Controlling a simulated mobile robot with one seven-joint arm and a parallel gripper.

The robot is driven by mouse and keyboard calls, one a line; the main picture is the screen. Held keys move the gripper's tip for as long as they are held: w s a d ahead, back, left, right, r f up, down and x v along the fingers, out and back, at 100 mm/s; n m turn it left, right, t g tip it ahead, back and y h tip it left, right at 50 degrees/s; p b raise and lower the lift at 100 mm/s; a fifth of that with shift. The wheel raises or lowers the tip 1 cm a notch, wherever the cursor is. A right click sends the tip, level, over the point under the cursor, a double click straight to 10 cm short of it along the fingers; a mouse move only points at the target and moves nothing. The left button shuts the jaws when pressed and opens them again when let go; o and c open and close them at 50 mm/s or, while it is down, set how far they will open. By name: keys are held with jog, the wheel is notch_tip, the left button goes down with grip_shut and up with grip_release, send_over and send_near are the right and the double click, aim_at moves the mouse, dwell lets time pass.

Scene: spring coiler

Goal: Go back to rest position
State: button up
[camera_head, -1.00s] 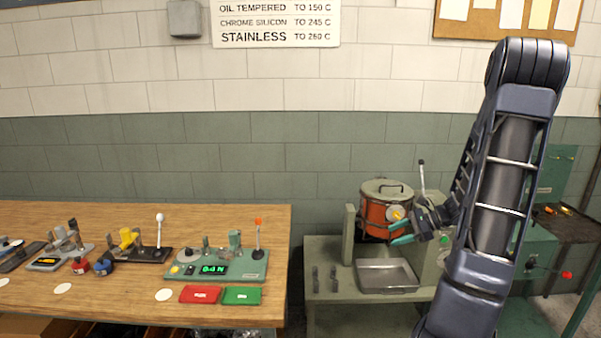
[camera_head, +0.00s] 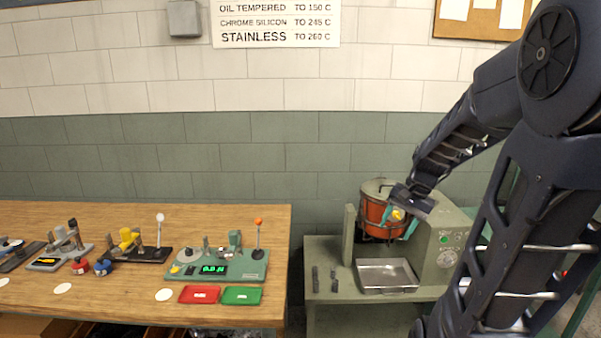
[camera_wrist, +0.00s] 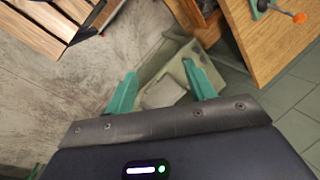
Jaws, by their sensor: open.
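My gripper (camera_head: 402,222) has teal fingers and is in front of the orange drum (camera_head: 376,207) on the green-grey machine at the right in the head view. In the wrist view my gripper (camera_wrist: 162,92) shows its two teal fingers spread apart with nothing between them. Below and beyond the fingers lies a pale green-grey surface with a grey tray-like shape (camera_wrist: 166,93). My arm comes in from the right side of the head view and hides part of the machine.
A metal tray (camera_head: 386,275) sits on the machine's base. The wooden bench (camera_head: 110,222) at the left holds a green tester (camera_head: 220,265), a red tray (camera_head: 200,294), a green tray (camera_head: 242,296) and several small devices. A gap separates bench and machine.

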jog(key=s+d+r+n+t+h, duration=0.1)
jog(key=s+r+n+t+h, duration=0.2)
jog(key=s+r+n, duration=0.3)
jog(key=shift+s+d+r+t, duration=0.2)
jog(key=shift+s+r+t, duration=0.15)
jog(key=shift+s, duration=0.4)
jog(key=shift+c, duration=0.2)
dwell(2.1)
